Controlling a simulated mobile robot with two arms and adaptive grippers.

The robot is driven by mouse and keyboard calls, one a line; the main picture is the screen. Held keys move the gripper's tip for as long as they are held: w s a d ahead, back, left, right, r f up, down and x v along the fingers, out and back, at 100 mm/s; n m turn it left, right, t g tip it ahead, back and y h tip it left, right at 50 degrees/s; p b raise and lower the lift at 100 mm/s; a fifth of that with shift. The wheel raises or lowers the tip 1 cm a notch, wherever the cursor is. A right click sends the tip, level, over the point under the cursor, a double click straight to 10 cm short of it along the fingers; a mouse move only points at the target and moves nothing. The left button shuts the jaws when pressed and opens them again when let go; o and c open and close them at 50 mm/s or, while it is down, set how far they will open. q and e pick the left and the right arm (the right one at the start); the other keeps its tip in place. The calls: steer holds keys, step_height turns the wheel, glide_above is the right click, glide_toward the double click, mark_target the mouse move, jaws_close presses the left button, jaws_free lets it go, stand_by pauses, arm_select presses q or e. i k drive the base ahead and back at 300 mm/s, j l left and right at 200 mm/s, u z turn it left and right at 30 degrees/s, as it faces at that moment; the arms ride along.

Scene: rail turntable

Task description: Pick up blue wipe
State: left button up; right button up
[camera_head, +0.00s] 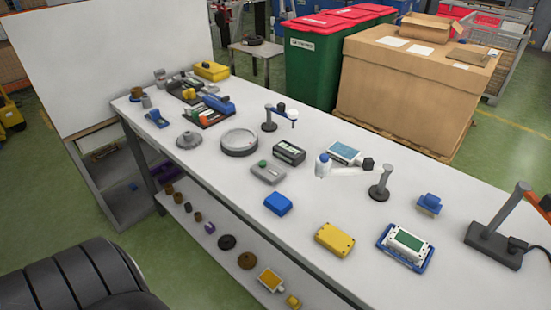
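Several blue things are on the long white workbench (225,177); I cannot tell for sure which is the blue wipe. A plain blue block-like thing (278,203) lies near the front edge, in the middle of the picture. A smaller blue thing (429,204) sits at the right, towards the back edge. A flat light-blue and white piece (344,151) lies near the back edge. Neither of my grippers is in view.
A yellow box (334,239) and a white device with a green face (408,242) on a blue base are on the front right. A round grey plate (239,142) and a grey post stand (381,182) are farther back. A lower shelf holds small parts.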

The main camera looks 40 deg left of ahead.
mark_target(278, 203)
steer(key=u, duration=1.2)
